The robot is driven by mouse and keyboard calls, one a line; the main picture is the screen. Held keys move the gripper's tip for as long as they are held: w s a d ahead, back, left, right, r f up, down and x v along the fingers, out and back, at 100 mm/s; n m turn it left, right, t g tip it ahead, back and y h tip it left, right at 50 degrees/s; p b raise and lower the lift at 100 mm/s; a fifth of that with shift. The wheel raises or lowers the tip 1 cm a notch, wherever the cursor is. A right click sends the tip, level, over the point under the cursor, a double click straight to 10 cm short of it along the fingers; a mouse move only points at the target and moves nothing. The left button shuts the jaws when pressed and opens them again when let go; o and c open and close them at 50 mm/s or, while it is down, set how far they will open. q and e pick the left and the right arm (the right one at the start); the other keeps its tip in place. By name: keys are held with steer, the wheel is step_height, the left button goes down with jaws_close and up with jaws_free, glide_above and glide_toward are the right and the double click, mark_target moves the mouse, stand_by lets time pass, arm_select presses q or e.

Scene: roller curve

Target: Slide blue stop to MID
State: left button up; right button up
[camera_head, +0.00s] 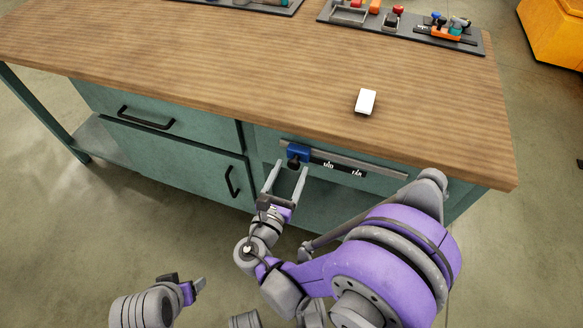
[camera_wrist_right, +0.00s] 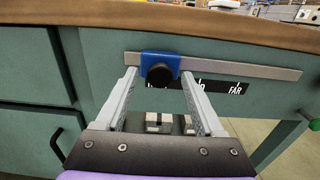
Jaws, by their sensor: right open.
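The blue stop (camera_head: 298,152) sits near the left end of a grey rail (camera_head: 350,161) on the front of the green workbench. It has a round black knob, which shows in the right wrist view (camera_wrist_right: 160,75). A black label strip under the rail reads MID and FAR to the right of the stop; the stop hides its left part. My right gripper (camera_head: 287,170) is open, with its fingertips just in front of the stop, one on each side of the knob. I cannot tell if they touch it. My left gripper (camera_head: 187,283) is low at the bottom left, away from the bench.
The wooden bench top (camera_head: 250,70) overhangs just above the rail. A white block (camera_head: 365,101) lies on it. Dark trays with small parts (camera_head: 400,22) stand at the back. Green drawers with black handles (camera_head: 147,118) are left of the rail.

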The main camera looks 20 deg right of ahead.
steer(key=shift+w+d, duration=0.4)
steer(key=shift+w, duration=0.15)
jaws_close()
stand_by(1.1)
